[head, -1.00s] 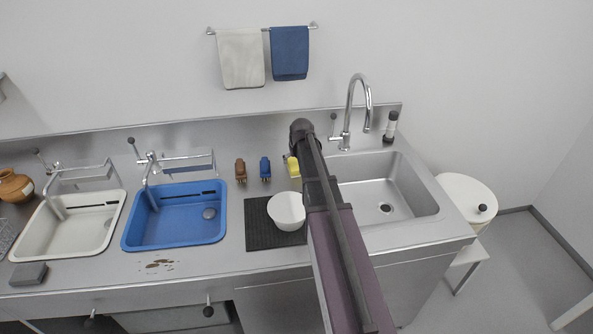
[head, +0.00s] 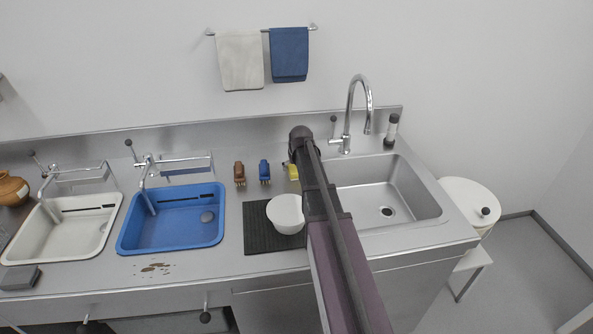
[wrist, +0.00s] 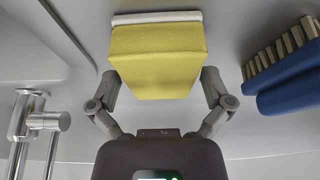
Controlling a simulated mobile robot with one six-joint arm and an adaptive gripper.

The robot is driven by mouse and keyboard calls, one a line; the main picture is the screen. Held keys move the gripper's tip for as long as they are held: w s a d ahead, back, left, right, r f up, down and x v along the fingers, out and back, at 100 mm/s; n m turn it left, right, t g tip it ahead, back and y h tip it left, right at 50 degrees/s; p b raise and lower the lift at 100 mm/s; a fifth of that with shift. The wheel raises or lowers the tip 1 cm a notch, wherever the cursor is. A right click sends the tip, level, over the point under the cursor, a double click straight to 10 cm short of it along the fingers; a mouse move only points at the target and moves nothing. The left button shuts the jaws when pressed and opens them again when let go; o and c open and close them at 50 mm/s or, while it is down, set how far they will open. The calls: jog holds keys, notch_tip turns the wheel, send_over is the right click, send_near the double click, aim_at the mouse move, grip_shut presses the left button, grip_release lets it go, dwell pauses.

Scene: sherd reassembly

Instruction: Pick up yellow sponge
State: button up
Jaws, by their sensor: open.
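The yellow sponge (wrist: 157,58), a block with a white layer along its far edge, is centred in the wrist view. My gripper (wrist: 160,82) is open, with one finger on each side of the sponge's near end. I cannot tell whether the fingers touch it. In the head view, only a small yellow part of the sponge (head: 293,172) shows at the left of my arm, which hides the rest and the gripper's fingers.
A blue brush (wrist: 285,75) lies close on the right in the wrist view; a brown brush (head: 240,174) stands farther left. A white bowl (head: 286,213) sits on a black mat (head: 262,241) in front. The tap (wrist: 25,125) and sink (head: 375,187) are beside the sponge.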

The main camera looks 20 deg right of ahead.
jog(key=c, duration=0.8)
jog(key=shift+o, duration=0.2)
jog(key=shift+r, duration=0.25)
notch_tip(320, 180, up, 10)
jog(key=p, duration=1)
jog(key=shift+f, duration=0.25)
jog(key=o, duration=0.4)
jog(key=c, duration=0.4)
